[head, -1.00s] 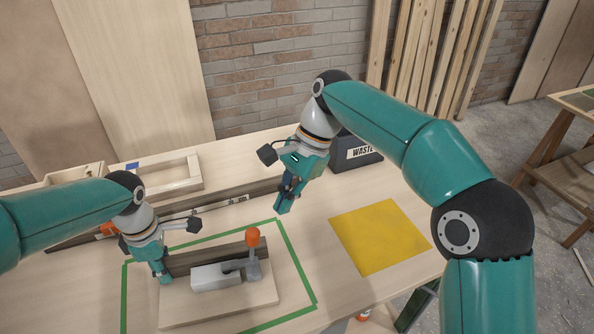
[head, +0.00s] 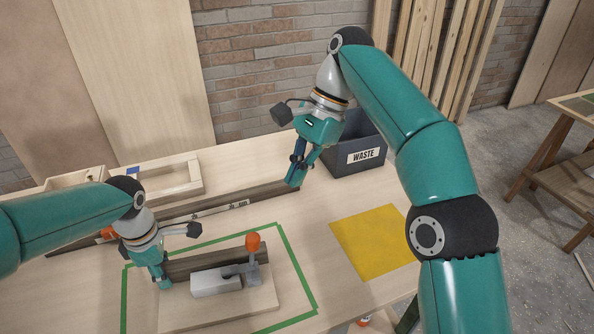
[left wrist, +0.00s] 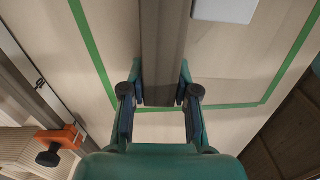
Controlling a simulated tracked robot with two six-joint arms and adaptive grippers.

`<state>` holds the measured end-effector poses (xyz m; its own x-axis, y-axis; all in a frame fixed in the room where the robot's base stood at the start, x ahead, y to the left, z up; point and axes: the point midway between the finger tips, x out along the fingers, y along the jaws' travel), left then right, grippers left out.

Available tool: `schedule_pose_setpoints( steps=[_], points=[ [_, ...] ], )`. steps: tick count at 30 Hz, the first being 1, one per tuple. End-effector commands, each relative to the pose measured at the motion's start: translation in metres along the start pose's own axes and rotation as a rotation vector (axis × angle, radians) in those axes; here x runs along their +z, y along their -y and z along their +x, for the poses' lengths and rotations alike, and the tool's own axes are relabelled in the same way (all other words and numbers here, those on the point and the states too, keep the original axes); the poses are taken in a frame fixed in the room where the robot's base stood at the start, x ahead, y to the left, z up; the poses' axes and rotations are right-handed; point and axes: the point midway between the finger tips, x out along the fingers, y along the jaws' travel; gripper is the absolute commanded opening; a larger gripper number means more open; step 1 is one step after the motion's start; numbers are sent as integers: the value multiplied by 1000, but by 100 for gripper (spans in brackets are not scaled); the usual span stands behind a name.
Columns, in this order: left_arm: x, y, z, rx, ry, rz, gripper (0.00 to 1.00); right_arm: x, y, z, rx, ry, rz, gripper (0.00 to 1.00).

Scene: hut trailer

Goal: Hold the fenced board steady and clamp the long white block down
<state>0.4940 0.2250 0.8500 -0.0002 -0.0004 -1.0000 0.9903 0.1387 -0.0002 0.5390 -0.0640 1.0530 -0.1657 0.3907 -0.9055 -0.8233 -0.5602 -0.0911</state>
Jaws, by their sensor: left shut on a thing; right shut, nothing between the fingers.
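The fenced board (head: 255,298) lies flat inside the green tape outline, with a dark brown fence (head: 205,262) along its far side. The long white block (head: 212,283) lies on the board against the fence. A toggle clamp with an upright orange handle (head: 253,242) stands at the block's right end. Its arm reaches over the block; I cannot tell whether it presses. My left gripper (head: 164,284) is shut on the left end of the fence, which also shows between the fingers in the left wrist view (left wrist: 163,50). My right gripper (head: 294,184) is shut and empty, above the bench behind the board.
A dark waste bin (head: 345,170) stands behind and right of my right gripper. A yellow square (head: 375,243) lies flat at right. A long dark rail (head: 190,211) runs behind the board, with a wooden frame (head: 180,178) farther back. Bench between board and yellow square is clear.

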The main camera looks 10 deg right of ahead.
Motion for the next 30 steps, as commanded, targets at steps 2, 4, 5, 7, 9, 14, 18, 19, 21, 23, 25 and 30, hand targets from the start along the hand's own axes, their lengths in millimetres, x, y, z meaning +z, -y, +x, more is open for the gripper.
schedule_pose_setpoints(
  steps=[2,4,5,7,9,14,18,19,21,23,25,30],
  points=[
    [0,0,0,1,1,-1,0,0,0,0,0,0,0,0],
    [0,0,0,1,1,0,38,0,0,0,0,0,0,0],
    [0,0,0,1,1,0,43,0,0,0,0,0,0,0],
    [0,0,0,1,0,0,55,0,0,0,0,0,0,0],
    [0,0,0,1,0,0,59,0,0,0,0,0,0,0],
    [0,0,0,1,0,0,59,0,0,0,-1,0,0,0],
    [0,0,-2,1,0,0,59,0,0,0,-1,0,0,0],
    [0,0,-3,1,0,0,59,0,0,0,-1,0,0,0],
    [0,-1,-8,2,0,0,59,0,0,0,-1,0,0,0],
    [0,-1,-15,4,0,0,59,0,0,0,-1,0,0,0],
    [0,-1,-26,5,1,0,59,0,0,0,-1,0,0,0],
    [1,-2,-60,6,1,0,59,0,0,0,-1,0,0,0]
  ],
)
